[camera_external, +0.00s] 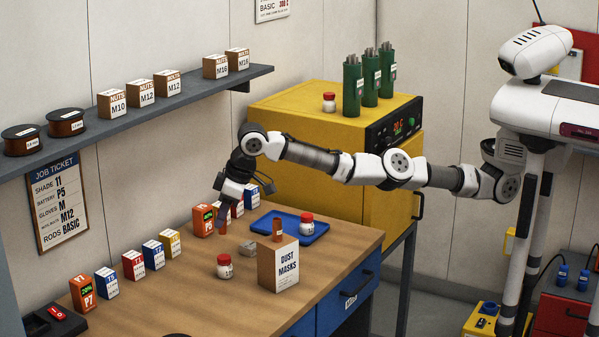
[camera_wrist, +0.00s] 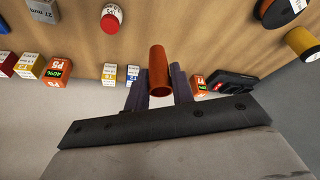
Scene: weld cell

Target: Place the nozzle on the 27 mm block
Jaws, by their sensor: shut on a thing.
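My gripper (camera_external: 221,208) is above the wooden bench in the external view. It is shut on the nozzle, a copper-coloured tube. The nozzle (camera_wrist: 158,72) shows between the two dark fingers in the wrist view, its open end towards the camera. In the external view the nozzle (camera_external: 222,229) hangs below the gripper. The 27 mm block (camera_wrist: 43,10) is a grey block at the top left of the wrist view. The grey block (camera_external: 248,247) on the bench, right of and below the gripper in the external view, looks like the same one. Nothing shows on its top.
A red-lidded jar (camera_external: 225,267) and the dust masks box (camera_external: 278,265), with another copper tube (camera_external: 277,230) on it, stand near the block. A blue tray (camera_external: 290,224) holds another jar (camera_external: 306,225). Small labelled boxes (camera_external: 152,254) and batteries (camera_external: 204,221) line the back edge.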

